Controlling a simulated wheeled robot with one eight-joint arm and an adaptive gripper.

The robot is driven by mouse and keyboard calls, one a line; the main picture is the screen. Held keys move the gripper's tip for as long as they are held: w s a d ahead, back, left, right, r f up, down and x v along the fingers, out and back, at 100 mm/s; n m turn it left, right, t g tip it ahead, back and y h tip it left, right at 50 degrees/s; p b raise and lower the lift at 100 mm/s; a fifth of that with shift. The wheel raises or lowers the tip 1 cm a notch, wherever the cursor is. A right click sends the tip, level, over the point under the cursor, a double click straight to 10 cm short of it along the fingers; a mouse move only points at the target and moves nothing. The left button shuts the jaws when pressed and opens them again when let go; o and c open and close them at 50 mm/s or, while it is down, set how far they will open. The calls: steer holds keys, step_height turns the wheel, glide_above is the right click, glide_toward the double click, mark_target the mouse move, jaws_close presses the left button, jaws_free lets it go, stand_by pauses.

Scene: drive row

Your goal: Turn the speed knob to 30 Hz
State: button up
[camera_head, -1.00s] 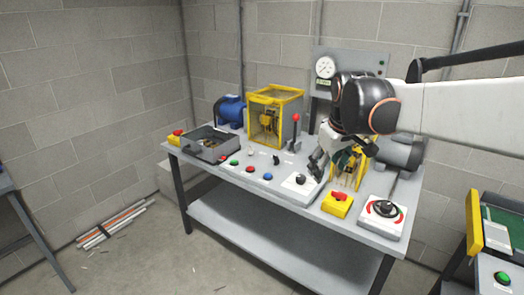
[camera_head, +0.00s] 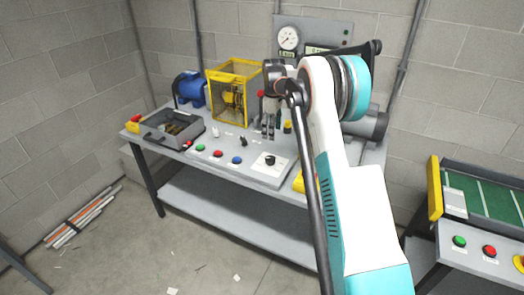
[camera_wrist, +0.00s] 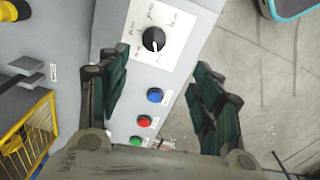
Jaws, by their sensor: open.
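The speed knob (camera_wrist: 153,39) is a round black dial on a white plate (camera_wrist: 172,16) with small printed marks around it, too small to read. A white pointer line shows on the knob's lower part in the wrist view. The knob also shows in the head view (camera_head: 270,160), at the front of the grey table. My gripper (camera_wrist: 159,68) is open and empty, its dark green fingers spread to either side of the plate's lower end. The knob lies beyond the fingertips, apart from them. In the head view my gripper (camera_head: 263,125) points down behind the knob.
Blue (camera_head: 237,160), red (camera_head: 218,154) and green (camera_head: 200,147) buttons line the table front. My arm hides the table's right part.

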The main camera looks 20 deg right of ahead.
mark_target(270, 158)
steer(key=f+b, duration=0.1)
steer(key=f, duration=0.4)
steer(key=w+f+b, duration=0.1)
steer(key=f, duration=0.9)
steer(key=shift+w+d+f+b, duration=0.25)
steer(key=shift+f+b, duration=0.05)
steer(key=shift+b, duration=0.1)
steer(key=shift+c, duration=0.3)
steer(key=c, duration=1)
